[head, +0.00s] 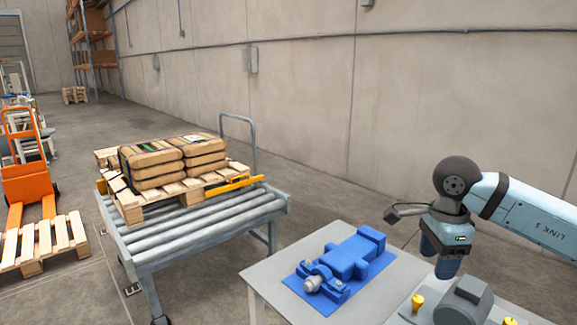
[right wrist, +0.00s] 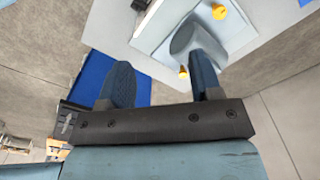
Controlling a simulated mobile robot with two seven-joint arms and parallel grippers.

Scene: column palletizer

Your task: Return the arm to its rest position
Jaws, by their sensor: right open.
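My right arm comes in from the right in the head view, with its blue-grey gripper (head: 443,262) hanging above the grey table (head: 262,277). In the right wrist view the two fingers of this gripper (right wrist: 163,80) stand apart, with nothing held between them. Below and beyond them is a grey rounded fixture (right wrist: 197,36) on a light plate; the fixture (head: 465,300) also shows at the lower right in the head view. My left gripper is not in view.
A blue machine part (head: 350,258) lies on a blue mat left of my gripper. A roller cart (head: 205,222) carries a pallet with brown packages (head: 172,160). An orange pallet truck (head: 28,180) stands at the far left. Yellow knobs (head: 417,302) stick up near the fixture.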

